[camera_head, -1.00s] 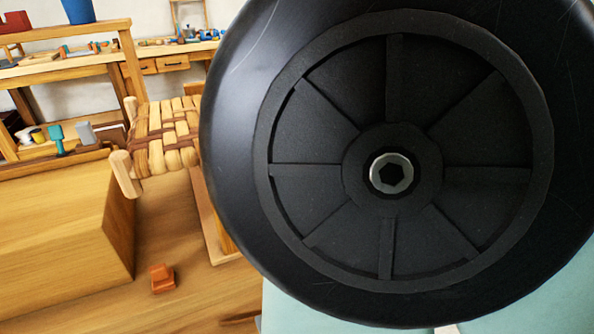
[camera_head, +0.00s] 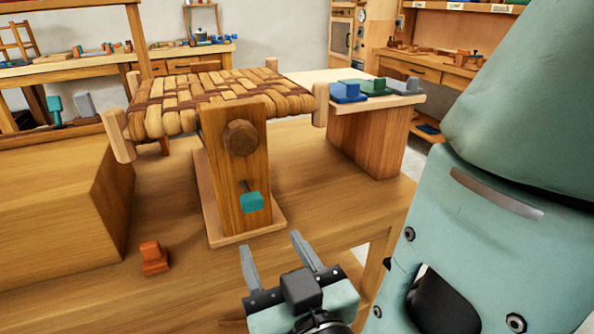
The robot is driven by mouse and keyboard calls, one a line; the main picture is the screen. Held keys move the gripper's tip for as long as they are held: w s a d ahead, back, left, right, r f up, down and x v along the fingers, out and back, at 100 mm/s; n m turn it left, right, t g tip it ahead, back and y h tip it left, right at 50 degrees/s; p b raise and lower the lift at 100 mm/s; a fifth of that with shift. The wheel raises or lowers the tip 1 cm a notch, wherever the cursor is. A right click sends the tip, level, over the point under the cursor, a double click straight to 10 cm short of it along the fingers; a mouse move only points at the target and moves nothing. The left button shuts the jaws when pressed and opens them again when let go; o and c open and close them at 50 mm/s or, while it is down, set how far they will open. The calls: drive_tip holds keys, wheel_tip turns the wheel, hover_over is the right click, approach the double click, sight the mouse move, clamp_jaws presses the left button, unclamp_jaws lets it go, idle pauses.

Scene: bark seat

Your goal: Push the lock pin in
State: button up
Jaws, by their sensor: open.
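A teal-headed pin (camera_head: 252,202), which looks like the lock pin, sticks out of the front of an upright wooden post (camera_head: 236,168). Part of its thin grey shaft shows between the head and the post. A brown hexagonal knob (camera_head: 240,138) is on the post above it. The post stands by the woven bark seat (camera_head: 205,98). My gripper (camera_head: 271,245) is open and empty, low in front of the post and to the right of the pin in the picture. Its grey fingers are apart from the pin.
An orange block (camera_head: 153,257) lies on the bench (camera_head: 325,205), left of the post's base. A large wooden box (camera_head: 60,205) fills the left. Blue (camera_head: 347,91) and green (camera_head: 370,86) blocks sit on a raised board behind right. My arm covers the right side.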

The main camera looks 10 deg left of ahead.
sight(254, 205)
drive_tip(key=x, duration=1)
drive_tip(key=shift+w+r, duration=0.1)
drive_tip(key=shift+w, duration=0.1)
